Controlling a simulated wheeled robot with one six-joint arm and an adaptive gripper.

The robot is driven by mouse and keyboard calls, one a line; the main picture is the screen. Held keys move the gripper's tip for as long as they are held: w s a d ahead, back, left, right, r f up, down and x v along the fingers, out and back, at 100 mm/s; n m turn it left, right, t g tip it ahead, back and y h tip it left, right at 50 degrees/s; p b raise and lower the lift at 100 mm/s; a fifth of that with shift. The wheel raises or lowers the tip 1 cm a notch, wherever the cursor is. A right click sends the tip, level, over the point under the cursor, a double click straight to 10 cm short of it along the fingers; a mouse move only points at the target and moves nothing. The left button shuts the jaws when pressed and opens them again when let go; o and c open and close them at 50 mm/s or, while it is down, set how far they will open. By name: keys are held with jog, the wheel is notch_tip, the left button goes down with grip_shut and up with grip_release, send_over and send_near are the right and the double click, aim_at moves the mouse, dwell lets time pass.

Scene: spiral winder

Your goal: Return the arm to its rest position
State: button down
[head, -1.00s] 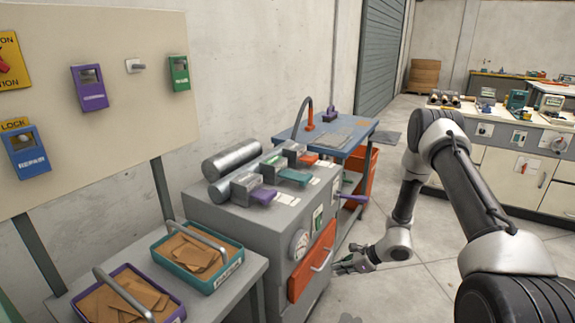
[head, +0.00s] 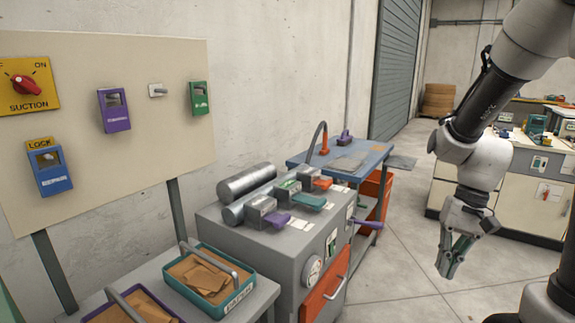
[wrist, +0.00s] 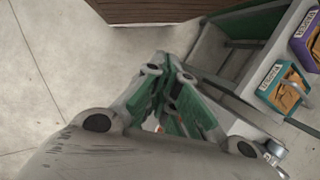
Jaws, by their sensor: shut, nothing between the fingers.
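My gripper (head: 447,268) hangs at the right of the head view, pointing down over the concrete floor. Its fingers are together and hold nothing. It is clear of the grey machine (head: 268,250) to its left. In the wrist view the green-padded fingers (wrist: 168,82) also show close together, with floor and a grey bench beyond them.
The grey machine has an orange front door (head: 325,297) with a handle. A blue-topped cart (head: 352,148) stands behind it. Teal tray (head: 250,297) and purple tray (head: 165,303) sit on the left bench. Cabinets (head: 505,200) stand behind my arm. The floor between is open.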

jog(key=s+d+r+n+t+h, duration=0.1)
jog(key=s+r+t, duration=0.2)
jog(key=r, duration=0.4)
jog(key=s+d+r+n+t+h, duration=0.1)
jog(key=s+r+n+t+h, duration=0.1)
jog(key=r, duration=0.6)
jog(key=shift+s+d+r+n+t, duration=0.15)
jog(key=shift+s+d+n+t, duration=0.2)
jog(key=shift+s+t, duration=0.8)
jog(key=shift+s+g, duration=0.2)
jog(key=shift+g, duration=0.05)
